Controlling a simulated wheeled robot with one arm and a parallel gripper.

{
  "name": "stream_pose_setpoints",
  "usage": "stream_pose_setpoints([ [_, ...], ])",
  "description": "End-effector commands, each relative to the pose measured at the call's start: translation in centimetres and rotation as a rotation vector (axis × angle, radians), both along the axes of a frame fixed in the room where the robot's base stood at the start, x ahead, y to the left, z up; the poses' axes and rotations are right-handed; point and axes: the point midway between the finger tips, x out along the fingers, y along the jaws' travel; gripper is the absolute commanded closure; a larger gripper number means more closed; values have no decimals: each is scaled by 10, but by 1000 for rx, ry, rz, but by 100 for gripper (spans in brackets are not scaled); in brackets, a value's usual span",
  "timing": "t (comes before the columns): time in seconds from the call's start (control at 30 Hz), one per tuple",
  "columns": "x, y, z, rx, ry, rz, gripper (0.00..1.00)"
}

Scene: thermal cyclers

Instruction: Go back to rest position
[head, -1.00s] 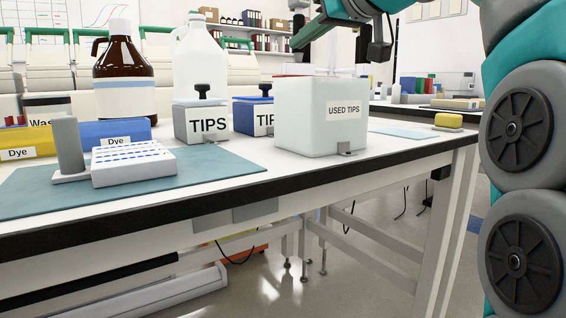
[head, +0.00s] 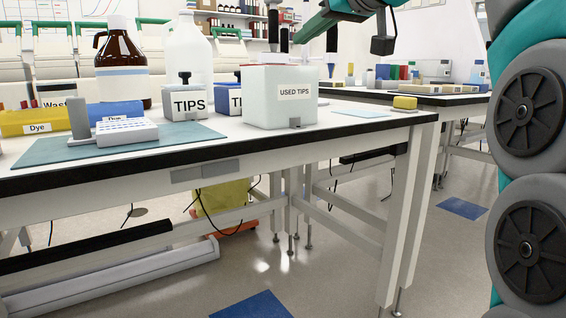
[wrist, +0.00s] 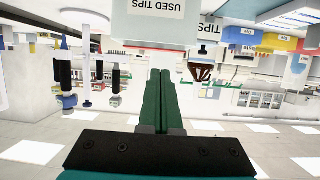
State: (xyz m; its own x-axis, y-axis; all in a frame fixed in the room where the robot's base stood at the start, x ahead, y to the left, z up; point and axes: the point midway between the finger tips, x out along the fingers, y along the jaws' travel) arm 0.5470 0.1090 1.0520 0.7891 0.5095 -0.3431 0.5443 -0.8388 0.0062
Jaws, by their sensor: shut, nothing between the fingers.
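My gripper (wrist: 160,75) shows in the wrist view as two green fingers lying together, with nothing between them. In the head view its green fingers (head: 308,32) are at the top, above and behind the white USED TIPS box (head: 282,108). The gripper is apart from the box. The box stands near the front edge of the bench. In the wrist view, which is upside down, the box (wrist: 155,25) is at the top beyond the fingertips.
Dark pipettes (head: 332,42) stand behind the gripper. Floor to the right is open.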

Motion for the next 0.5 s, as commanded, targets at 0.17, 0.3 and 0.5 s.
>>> stream_pose_setpoints([
  [0.17,1,-2,-18,4,66,-19,100],
  [0.3,1,-4,-40,4,136,-39,100],
  [0.5,-5,-9,-84,-2,271,-85,100],
])
